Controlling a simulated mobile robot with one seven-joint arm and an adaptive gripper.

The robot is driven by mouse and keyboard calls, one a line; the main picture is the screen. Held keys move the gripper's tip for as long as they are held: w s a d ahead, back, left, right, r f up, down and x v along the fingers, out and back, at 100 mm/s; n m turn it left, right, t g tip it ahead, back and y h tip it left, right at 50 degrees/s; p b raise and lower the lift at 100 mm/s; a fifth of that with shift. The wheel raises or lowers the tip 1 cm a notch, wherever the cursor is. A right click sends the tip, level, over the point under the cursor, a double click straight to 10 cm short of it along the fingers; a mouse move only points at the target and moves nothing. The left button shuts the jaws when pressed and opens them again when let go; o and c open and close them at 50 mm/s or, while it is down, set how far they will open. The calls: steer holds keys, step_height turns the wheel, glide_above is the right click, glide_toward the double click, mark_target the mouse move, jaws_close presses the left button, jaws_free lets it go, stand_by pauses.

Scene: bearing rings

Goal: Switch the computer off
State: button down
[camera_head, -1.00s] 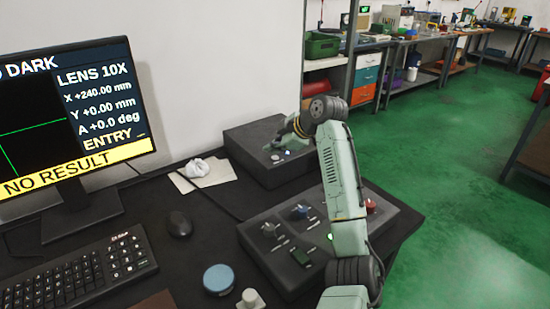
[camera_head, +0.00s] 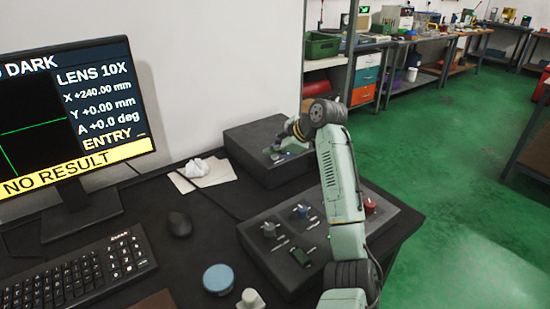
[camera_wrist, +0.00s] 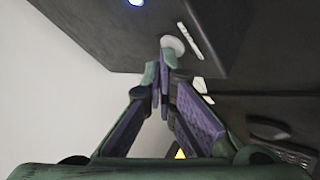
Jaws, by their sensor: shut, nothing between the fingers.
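The computer is a dark box (camera_head: 238,137) at the back of the desk, against the wall. In the wrist view, its face (camera_wrist: 105,25) carries a pale round button (camera_wrist: 172,45), a white label strip and a lit blue light (camera_wrist: 135,2). My gripper (camera_wrist: 164,66) is shut and empty, its fingertips at the lower edge of the button. I cannot tell whether they touch it. In the head view my gripper (camera_head: 279,146) is at the box's front, partly hidden by my wrist. The monitor (camera_head: 60,115) is lit and reads "NO RESULT".
A control box (camera_head: 262,258) with several knobs lies under my forearm. A keyboard (camera_head: 75,272), a mouse (camera_head: 179,224), a blue round piece (camera_head: 218,279) and crumpled paper (camera_head: 196,167) on a sheet lie on the desk.

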mark_target(274, 159)
stand_by(0.5)
steer(key=shift+r+p, duration=0.6)
steer(key=shift+r, duration=0.05)
steer(key=shift+r+p, duration=1.8)
steer(key=shift+r, duration=0.65)
